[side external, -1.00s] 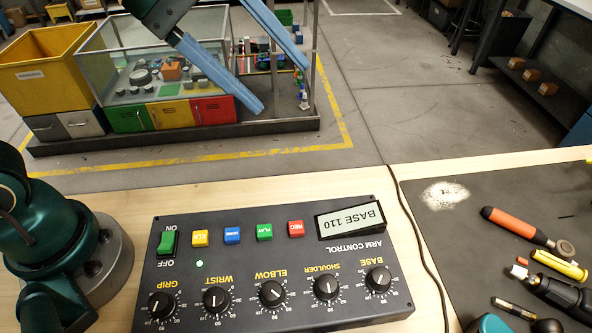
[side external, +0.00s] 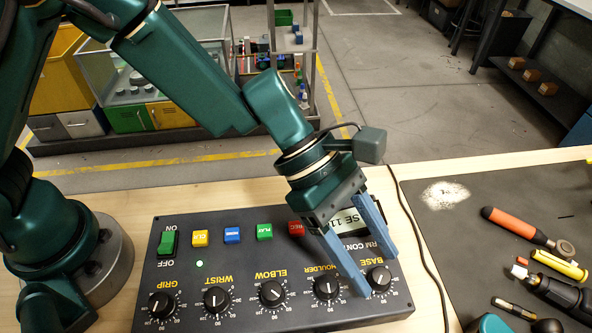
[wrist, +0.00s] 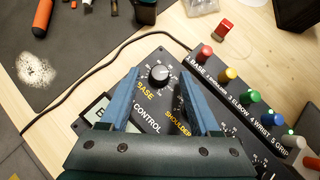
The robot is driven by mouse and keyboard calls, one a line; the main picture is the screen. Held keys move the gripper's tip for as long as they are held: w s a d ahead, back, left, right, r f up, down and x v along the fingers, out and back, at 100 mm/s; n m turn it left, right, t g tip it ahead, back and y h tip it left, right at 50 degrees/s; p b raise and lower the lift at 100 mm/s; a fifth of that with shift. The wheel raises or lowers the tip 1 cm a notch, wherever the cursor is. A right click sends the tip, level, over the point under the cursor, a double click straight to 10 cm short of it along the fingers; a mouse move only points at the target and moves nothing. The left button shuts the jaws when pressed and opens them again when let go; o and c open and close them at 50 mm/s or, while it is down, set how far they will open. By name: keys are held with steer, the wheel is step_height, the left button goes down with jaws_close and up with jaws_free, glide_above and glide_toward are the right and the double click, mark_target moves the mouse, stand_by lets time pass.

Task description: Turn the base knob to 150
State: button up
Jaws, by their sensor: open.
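The black base knob (side external: 378,279) with a white pointer line is at the right end of the dark arm control panel (side external: 190,285). It also shows in the wrist view (wrist: 158,75). My gripper (side external: 376,274) is open, its blue fingers pointing down at the knob. In the wrist view the knob appears between the two fingertips; I cannot tell whether they touch it. The display (side external: 352,222) is partly hidden by my gripper; only "SE 11" can be read. The shoulder knob (side external: 326,287) is close beside one finger.
The elbow (side external: 272,293), wrist (side external: 216,300) and grip (side external: 161,305) knobs stand left of the shoulder knob. A red button (side external: 296,228) is near my gripper. A second box with coloured knobs (wrist: 230,73) shows in the wrist view. A screwdriver (side external: 515,224) lies on the right mat.

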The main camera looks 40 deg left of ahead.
steer(key=shift+d+f, duration=0.5)
steer(key=shift+f, duration=0.05)
jaws_close()
steer(key=m+g, duration=0.1)
steer(key=m, duration=0.1)
steer(key=m+g, duration=0.1)
steer(key=shift+w+g+y, duration=0.25)
steer(key=shift+g+y, duration=0.05)
steer(key=shift+d+m+g+y, duration=0.1)
steer(key=shift+m+g+y, duration=0.7)
steer(key=shift+m, duration=0.9)
steer(key=shift+r+m+g, duration=0.1)
steer(key=shift+m+g, duration=0.4)
steer(key=shift+g, duration=0.1)
